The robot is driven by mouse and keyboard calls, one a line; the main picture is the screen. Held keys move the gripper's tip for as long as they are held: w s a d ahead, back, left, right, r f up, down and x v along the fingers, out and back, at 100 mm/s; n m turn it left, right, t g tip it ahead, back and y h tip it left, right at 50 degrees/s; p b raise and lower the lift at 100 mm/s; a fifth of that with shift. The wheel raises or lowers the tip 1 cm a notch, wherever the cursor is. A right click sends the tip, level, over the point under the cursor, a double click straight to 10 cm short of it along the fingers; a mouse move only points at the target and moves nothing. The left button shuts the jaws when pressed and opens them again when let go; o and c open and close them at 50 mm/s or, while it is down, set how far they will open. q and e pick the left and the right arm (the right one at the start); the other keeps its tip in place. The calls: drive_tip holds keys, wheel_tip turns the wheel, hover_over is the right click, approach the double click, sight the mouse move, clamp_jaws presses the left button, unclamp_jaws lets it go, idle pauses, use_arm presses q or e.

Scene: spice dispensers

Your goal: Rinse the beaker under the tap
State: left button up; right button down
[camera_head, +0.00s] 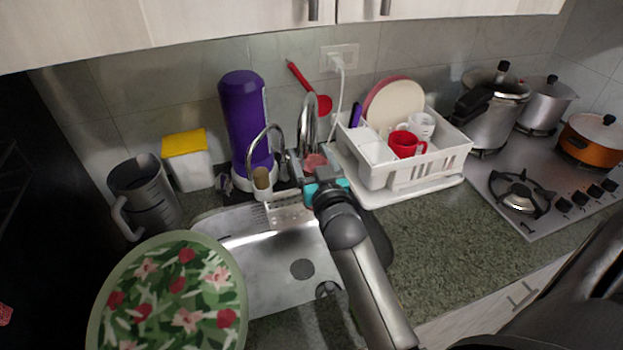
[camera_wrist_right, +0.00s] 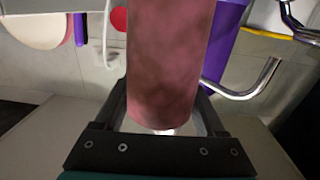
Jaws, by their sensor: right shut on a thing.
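My right gripper (camera_head: 314,173) is shut on a reddish-brown cylinder (camera_head: 315,161), which I take to be the beaker. In the right wrist view the beaker (camera_wrist_right: 168,60) fills the space between the jaws (camera_wrist_right: 165,120). Its opening cannot be made out. In the head view it is at the back edge of the sink (camera_head: 250,240), close to the thick curved tap (camera_head: 307,118), and whether it is directly under the spout is unclear. A thinner curved tap (camera_head: 250,148) stands to the left. I see no running water. My left gripper is not in view.
A white dish rack (camera_head: 440,158) with plates and cups is on the right. A grey jug (camera_head: 147,195) and a large floral plate (camera_head: 170,295) are on the left. Counter (camera_head: 440,240) right of the sink is clear.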

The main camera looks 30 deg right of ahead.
drive_tip(key=shift+s+d, duration=0.15)
drive_tip(key=shift+d, duration=0.2)
drive_tip(key=shift+a, duration=0.15)
drive_tip(key=shift+w+a, duration=0.25)
drive_tip(key=shift+a, duration=0.2)
drive_tip(key=shift+s+d+p, duration=0.1)
drive_tip(key=shift+d+p, duration=0.1)
drive_tip(key=shift+p, duration=0.15)
drive_tip(key=shift+s+d, duration=0.15)
drive_tip(key=shift+d, duration=0.25)
drive_tip(key=shift+a, duration=0.2)
drive_tip(key=shift+w+a+p, duration=0.25)
drive_tip(key=shift+a+p, duration=0.05)
drive_tip(key=shift+a, duration=0.1)
drive_tip(key=shift+s+d, duration=0.1)
drive_tip(key=shift+d, duration=0.15)
